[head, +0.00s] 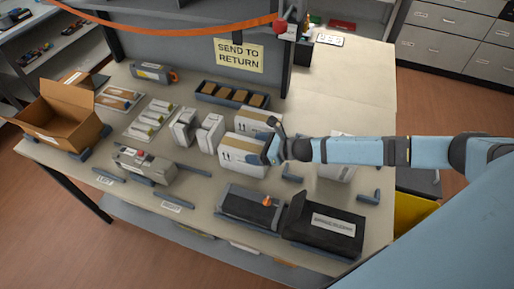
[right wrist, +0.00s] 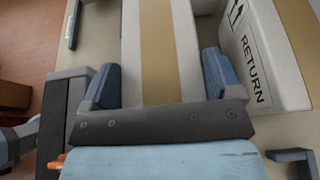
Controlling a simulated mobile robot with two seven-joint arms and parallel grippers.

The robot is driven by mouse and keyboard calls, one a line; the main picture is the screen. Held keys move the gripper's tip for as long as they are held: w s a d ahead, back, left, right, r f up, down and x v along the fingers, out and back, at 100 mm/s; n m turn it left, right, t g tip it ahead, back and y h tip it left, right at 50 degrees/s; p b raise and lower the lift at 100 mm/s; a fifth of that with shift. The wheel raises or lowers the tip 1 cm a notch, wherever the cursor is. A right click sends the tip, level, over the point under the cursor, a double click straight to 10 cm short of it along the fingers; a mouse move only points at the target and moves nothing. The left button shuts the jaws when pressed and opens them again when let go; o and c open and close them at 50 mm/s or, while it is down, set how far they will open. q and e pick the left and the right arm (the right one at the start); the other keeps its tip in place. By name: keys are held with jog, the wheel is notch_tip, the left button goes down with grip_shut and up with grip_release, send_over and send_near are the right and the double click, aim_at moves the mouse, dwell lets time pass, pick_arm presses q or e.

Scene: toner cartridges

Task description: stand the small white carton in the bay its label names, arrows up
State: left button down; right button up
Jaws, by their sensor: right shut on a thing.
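A small white carton (head: 240,157) with a tan tape strip on top is between the fingers of my right gripper (head: 270,150). Its tape strip (right wrist: 160,60) runs away from my gripper (right wrist: 160,88) in the right wrist view. Its front face bears small dark arrow marks; I cannot tell whether it touches the table. A second white carton (head: 258,118) stands just behind it. In the right wrist view that carton (right wrist: 262,60) shows an arrow and "RETURN". A sign (head: 239,56) reads "SEND TO RETURN". My left gripper is out of view.
Two narrow white cartons (head: 210,133) stand left of the held one. Black cartridges (head: 248,207) lie in front. A grey cartridge (head: 145,165) and open cardboard box (head: 62,125) are at the left. Rails and brackets (head: 292,174) edge spots on the table. Another white carton (head: 337,173) is partly behind my arm.

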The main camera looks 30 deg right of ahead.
jog(key=o, duration=1.6)
jog(key=shift+f, duration=0.1)
jog(key=shift+r, duration=0.25)
jog(key=b+v, duration=0.2)
jog(key=v, duration=1)
